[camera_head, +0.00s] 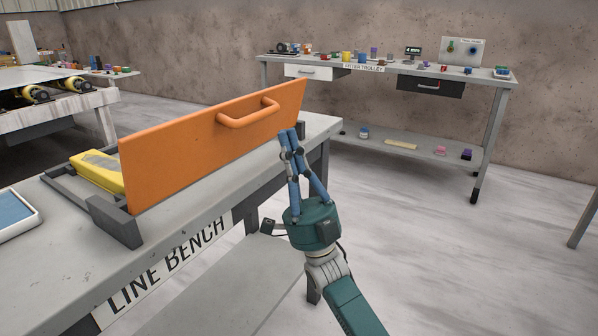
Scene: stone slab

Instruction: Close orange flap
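The orange flap (190,150) is a flat panel standing nearly upright along a dark frame (117,222) on the grey bench. Its orange bar handle (245,113) is near the top edge, on the face towards me. My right gripper (290,137) points up and away, just in front of the flap's right end. Its blue fingers come together at the tips with nothing seen between them, so it looks shut and empty. It overlaps the bench edge in the picture; I cannot tell whether it touches anything. My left gripper is not in view.
A yellow object (97,172) lies in the frame behind the flap, partly hidden. A blue-topped tray (14,214) sits at the bench's left. A trolley (385,67) with several small items stands by the wall. The floor right of the bench (450,250) is clear.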

